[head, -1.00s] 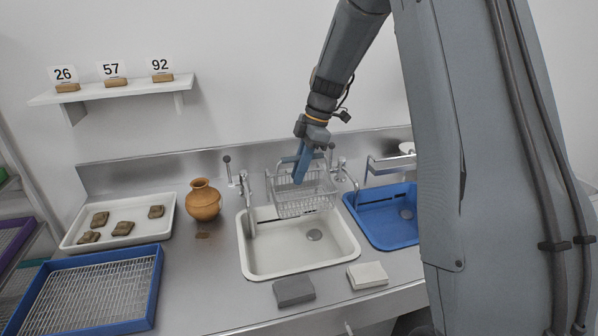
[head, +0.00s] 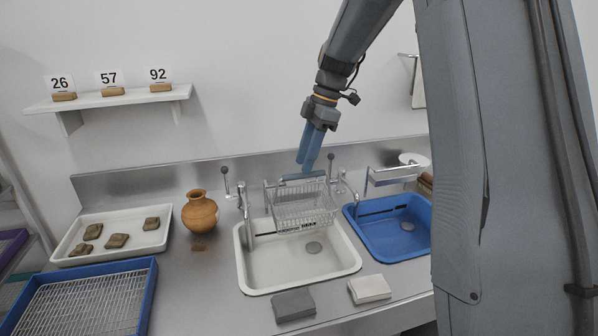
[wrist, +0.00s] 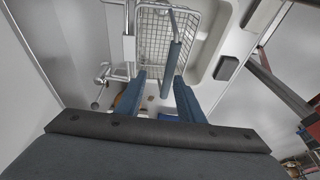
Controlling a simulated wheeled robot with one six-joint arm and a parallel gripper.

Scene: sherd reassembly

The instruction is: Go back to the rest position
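My gripper (head: 304,166) is open and empty, pointing down just above the wire basket (head: 303,206) in the head view. In the wrist view its two blue fingers (wrist: 160,82) stand apart with nothing held between them. The basket has a blue handle grip (head: 302,177), which also shows beyond the fingertips in the wrist view (wrist: 172,62). The basket sits at the back of the white sink (head: 262,284); what bears it is hard to tell.
Taps flank the basket, the left one (head: 242,195) close by. A blue basin (head: 385,243) is at right. A clay pot (head: 199,213), a white tray (head: 75,230) with several sherds and a blue-framed rack (head: 150,290) are at left. A number shelf (head: 110,100) hangs above.

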